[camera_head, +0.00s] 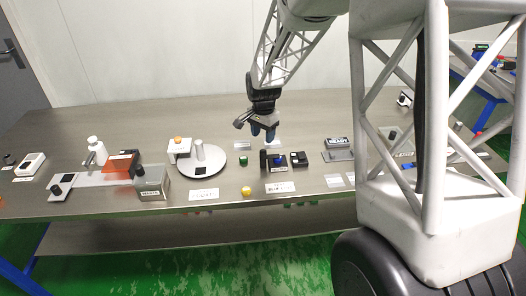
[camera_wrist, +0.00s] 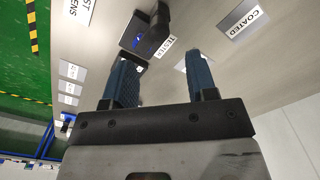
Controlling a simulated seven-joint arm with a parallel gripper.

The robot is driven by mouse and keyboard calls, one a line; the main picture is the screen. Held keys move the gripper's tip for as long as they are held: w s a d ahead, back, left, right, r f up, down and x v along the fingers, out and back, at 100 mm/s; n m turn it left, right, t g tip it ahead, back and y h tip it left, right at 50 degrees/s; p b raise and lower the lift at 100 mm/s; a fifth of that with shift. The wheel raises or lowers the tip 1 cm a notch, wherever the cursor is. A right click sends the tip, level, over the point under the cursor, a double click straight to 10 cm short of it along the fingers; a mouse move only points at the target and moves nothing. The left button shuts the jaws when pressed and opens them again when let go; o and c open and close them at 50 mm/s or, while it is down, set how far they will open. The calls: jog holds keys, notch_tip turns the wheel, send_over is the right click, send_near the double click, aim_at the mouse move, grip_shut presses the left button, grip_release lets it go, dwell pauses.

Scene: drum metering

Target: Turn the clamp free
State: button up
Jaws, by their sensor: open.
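My gripper (camera_head: 263,131) is open and empty above the table, just behind and above a small black tester unit (camera_head: 279,161) with a blue part. In the wrist view the two blue-padded fingers of the gripper (camera_wrist: 162,75) are spread, with bare table between them. The tester unit also shows in that view (camera_wrist: 145,36), beyond the fingers and apart from them, with an upright black block and a "TESTER" label (camera_wrist: 165,47). I cannot tell for certain which part is the clamp. A smaller black block (camera_head: 298,159) stands right of the tester unit.
A round silver plate (camera_head: 214,164) with a cylinder stands to the left, and a grey box (camera_head: 152,184) farther left. The back of the steel table (camera_head: 130,115) is clear.

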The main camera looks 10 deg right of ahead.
aim_at(263, 151)
jog(key=shift+f, duration=0.15)
jog(key=shift+f, duration=3.75)
jog(key=c, duration=0.9)
